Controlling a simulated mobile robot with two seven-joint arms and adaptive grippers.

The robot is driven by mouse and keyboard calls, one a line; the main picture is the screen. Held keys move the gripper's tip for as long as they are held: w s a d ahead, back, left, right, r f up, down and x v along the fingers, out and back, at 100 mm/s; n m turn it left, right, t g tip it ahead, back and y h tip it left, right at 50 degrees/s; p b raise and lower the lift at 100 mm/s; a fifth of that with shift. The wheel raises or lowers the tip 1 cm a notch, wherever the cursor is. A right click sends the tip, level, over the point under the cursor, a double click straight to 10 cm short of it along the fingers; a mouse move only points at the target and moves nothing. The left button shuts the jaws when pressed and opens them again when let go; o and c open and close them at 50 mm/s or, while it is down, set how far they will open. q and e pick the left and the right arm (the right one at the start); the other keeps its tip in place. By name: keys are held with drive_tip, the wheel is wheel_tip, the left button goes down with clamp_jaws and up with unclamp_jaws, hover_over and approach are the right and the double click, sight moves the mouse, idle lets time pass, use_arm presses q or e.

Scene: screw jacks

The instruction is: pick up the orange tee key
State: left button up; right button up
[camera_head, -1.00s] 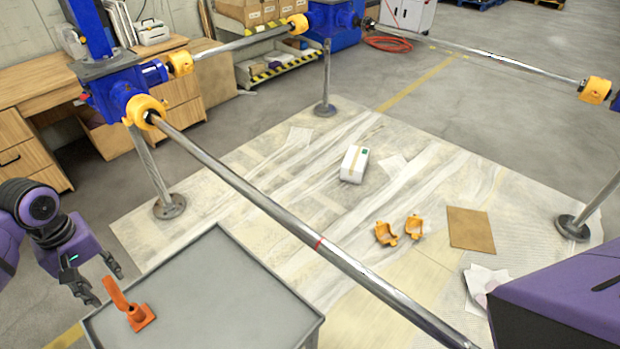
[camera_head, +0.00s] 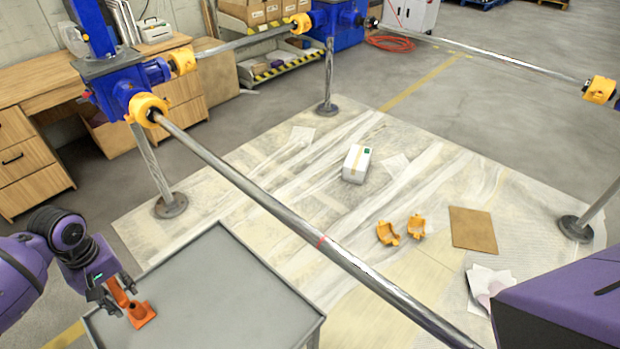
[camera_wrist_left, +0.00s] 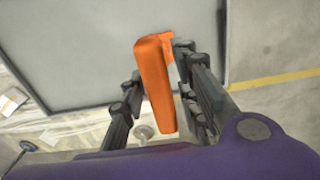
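The orange tee key (camera_head: 141,315) stands on the grey tray top (camera_head: 225,300) near its left edge. Its upright handle leans toward my left gripper. My left gripper (camera_head: 122,299) is at the handle, with fingers on both sides of it. In the left wrist view the tee key (camera_wrist_left: 153,85) lies between the two dark fingers of the gripper (camera_wrist_left: 160,68). The fingers look spread, with a small gap beside the handle. The key's base is mostly hidden there behind the handle. My right gripper is not in view.
A long steel shaft (camera_head: 255,190) runs diagonally above the tray and floor. A steel post with a round foot (camera_head: 171,205) stands behind the tray. Orange clamp halves (camera_head: 388,233), a white box (camera_head: 356,163) and a brown sheet (camera_head: 473,229) lie on the floor covering. Most of the tray is clear.

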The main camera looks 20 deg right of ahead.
use_arm(q)
clamp_jaws()
wheel_tip(320, 180, up, 10)
drive_tip(key=shift+r+p, duration=0.1)
drive_tip(key=shift+p, duration=0.3)
idle(0.3)
